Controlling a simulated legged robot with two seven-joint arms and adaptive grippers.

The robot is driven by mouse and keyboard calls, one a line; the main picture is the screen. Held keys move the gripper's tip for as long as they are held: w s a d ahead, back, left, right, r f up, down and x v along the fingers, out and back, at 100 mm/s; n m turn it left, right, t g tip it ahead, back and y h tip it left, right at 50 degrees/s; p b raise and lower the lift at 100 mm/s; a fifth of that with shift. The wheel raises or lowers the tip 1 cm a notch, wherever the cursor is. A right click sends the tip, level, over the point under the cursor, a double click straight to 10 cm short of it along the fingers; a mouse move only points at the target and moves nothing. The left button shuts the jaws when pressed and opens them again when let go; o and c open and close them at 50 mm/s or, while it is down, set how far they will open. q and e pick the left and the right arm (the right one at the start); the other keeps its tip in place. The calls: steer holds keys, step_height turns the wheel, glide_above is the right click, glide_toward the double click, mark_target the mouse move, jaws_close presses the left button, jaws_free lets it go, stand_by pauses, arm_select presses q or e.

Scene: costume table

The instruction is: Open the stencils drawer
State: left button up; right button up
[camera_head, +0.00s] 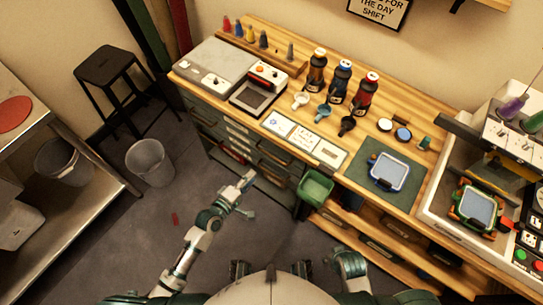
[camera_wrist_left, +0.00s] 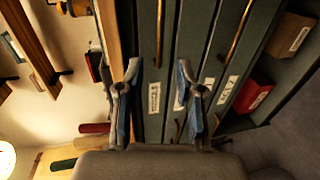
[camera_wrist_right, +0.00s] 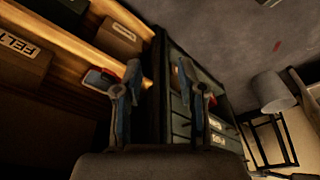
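The grey-green drawer cabinet (camera_head: 243,141) stands under the wooden worktop, with several labelled drawer fronts. In the left wrist view its drawer fronts (camera_wrist_left: 203,40) run up the picture, with brass bar handles (camera_wrist_left: 236,32) and white labels (camera_wrist_left: 228,90). The label words are too small to read, so I cannot tell which is the stencils drawer. My left gripper (camera_head: 247,181) is in front of the cabinet; its fingers are apart and empty in the left wrist view (camera_wrist_left: 157,92). My right gripper (camera_wrist_right: 161,92) is also open and empty, facing the shelves and cabinet side.
A red box (camera_wrist_left: 253,93) and a brown box (camera_wrist_left: 290,35) sit in an open compartment of the cabinet. A green bin (camera_head: 315,187) is right of the cabinet. A grey bucket (camera_head: 150,163) and black stool (camera_head: 108,72) stand left. The floor between is mostly clear.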

mark_target(272, 156)
arm_select(q)
steer(key=shift+b+x, duration=1.35)
steer(key=shift+x, duration=5.6)
arm_select(e)
steer(key=w+a+r+t+y, duration=0.1)
steer(key=w+a+r+t, duration=0.1)
steer(key=w, duration=0.5)
steer(key=shift+w+a+r+t, duration=0.2)
steer(key=shift+r+t, duration=0.25)
steer(key=shift+t, duration=0.75)
arm_select(q)
steer(key=shift+s, duration=0.1)
jaws_close()
arm_select(e)
steer(key=shift+d, duration=0.1)
arm_select(q)
steer(key=shift+f, duration=0.1)
